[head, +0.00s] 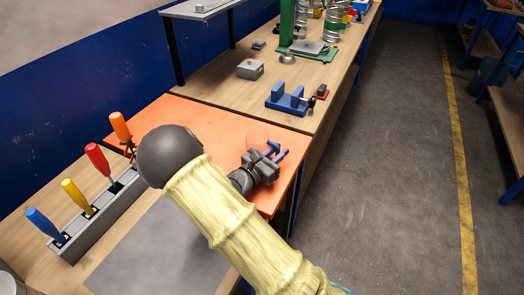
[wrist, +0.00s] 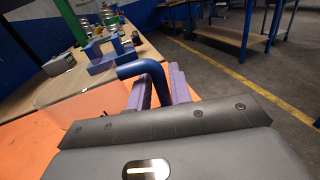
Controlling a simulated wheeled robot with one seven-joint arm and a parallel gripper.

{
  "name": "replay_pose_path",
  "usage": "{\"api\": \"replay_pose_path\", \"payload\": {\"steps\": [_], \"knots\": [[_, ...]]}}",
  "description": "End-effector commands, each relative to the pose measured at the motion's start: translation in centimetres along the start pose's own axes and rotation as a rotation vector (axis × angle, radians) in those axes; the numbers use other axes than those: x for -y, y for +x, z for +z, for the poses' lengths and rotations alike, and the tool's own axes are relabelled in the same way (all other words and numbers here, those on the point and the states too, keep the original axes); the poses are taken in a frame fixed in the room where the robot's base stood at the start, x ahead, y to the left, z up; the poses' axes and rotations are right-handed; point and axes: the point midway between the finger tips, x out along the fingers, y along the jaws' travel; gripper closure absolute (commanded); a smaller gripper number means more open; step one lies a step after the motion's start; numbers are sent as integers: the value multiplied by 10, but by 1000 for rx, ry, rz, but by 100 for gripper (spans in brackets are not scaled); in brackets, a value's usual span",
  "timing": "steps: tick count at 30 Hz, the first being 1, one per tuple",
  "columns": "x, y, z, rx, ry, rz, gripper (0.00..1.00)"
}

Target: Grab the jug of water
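The jug of water is a clear container with a blue handle. In the head view its clear body (head: 257,138) stands on the orange mat, partly hidden by my gripper (head: 275,153). In the wrist view the jug's body (wrist: 85,98) is at the left, and its blue handle (wrist: 148,68) bends over to the right and down between the two purple fingers of my gripper (wrist: 160,88). The fingers are on either side of the handle. I cannot tell whether they press on it. The handle's lower part is hidden behind the gripper's body.
A blue vise (head: 290,97) and a grey box (head: 250,69) stand on the wooden bench beyond the jug. A grey rack (head: 98,222) with several screwdrivers stands at the left. The orange mat (head: 190,112) is clear behind the jug. Open floor lies to the right.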

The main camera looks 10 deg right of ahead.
Motion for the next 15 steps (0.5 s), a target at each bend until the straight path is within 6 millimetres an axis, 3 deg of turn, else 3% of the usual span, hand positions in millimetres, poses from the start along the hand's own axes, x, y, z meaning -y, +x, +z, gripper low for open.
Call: {"api": "replay_pose_path", "payload": {"steps": [1,3,15], "knots": [[0,0,0,0,0,0,87],[0,0,0,0,0,0,100],[0,0,4,1,1,0,100]]}}
